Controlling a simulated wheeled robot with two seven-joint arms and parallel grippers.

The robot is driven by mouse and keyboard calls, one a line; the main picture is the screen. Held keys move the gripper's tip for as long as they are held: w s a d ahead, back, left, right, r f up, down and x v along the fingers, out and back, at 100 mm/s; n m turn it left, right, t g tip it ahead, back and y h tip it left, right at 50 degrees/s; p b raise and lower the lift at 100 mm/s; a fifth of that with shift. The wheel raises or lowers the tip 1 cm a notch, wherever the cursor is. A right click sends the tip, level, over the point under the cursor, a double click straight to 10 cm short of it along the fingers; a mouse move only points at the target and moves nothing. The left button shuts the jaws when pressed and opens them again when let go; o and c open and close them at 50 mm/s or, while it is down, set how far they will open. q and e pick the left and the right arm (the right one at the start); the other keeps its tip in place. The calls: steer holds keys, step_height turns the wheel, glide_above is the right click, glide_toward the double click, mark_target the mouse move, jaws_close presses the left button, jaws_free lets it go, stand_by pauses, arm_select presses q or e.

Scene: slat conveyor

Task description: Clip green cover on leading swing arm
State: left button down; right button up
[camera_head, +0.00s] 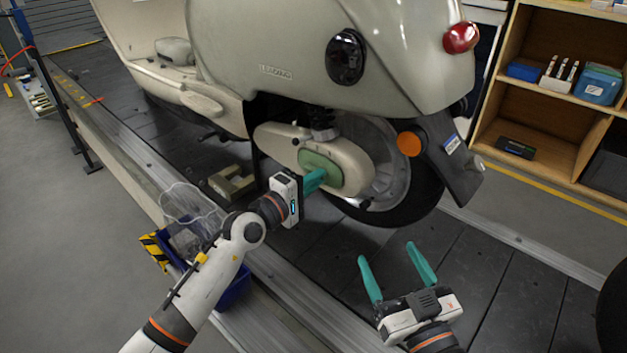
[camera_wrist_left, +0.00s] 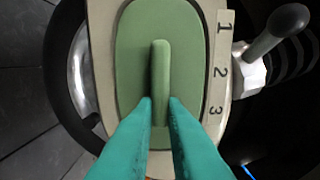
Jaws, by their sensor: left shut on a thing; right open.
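The green cover (camera_head: 322,168) is at the cream swing arm (camera_head: 352,158) of the scooter, beside the rear wheel. In the left wrist view the cover (camera_wrist_left: 134,60) is an oval plate with a raised rib, lying over the swing arm face (camera_wrist_left: 101,30). Numbers 1, 2 and 3 are marked along its right side. My left gripper (camera_head: 318,180) is shut on the cover's rib; its teal fingers (camera_wrist_left: 160,104) flank the rib. I cannot tell whether the cover is fully seated. My right gripper (camera_head: 391,262) is open and empty, low over the conveyor slats.
The scooter body (camera_head: 290,45) overhangs the swing arm, with the rear tyre (camera_head: 425,195) just right. A blue bin (camera_head: 236,290) with clear bags (camera_head: 190,215) stands by the conveyor edge. A wooden shelf (camera_head: 560,150) is at the right. Dark slats (camera_head: 500,270) near the right gripper are clear.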

arm_select(q)
steer(key=shift+w+d, duration=0.1)
arm_select(e)
steer(key=shift+r, duration=0.1)
stand_by(0.6)
arm_select(q)
steer(key=c, duration=1.4)
jaws_free()
steer(key=p+v, duration=0.2)
steer(key=v, duration=1)
arm_select(e)
step_height(320, 180, down, 8)
steer(key=s+d+g+h, duration=0.1)
steer(key=g, duration=0.4)
steer(key=shift+s+d+r+h, duration=0.2)
steer(key=shift+s+d+h, duration=0.15)
steer(key=shift+s+h, duration=0.05)
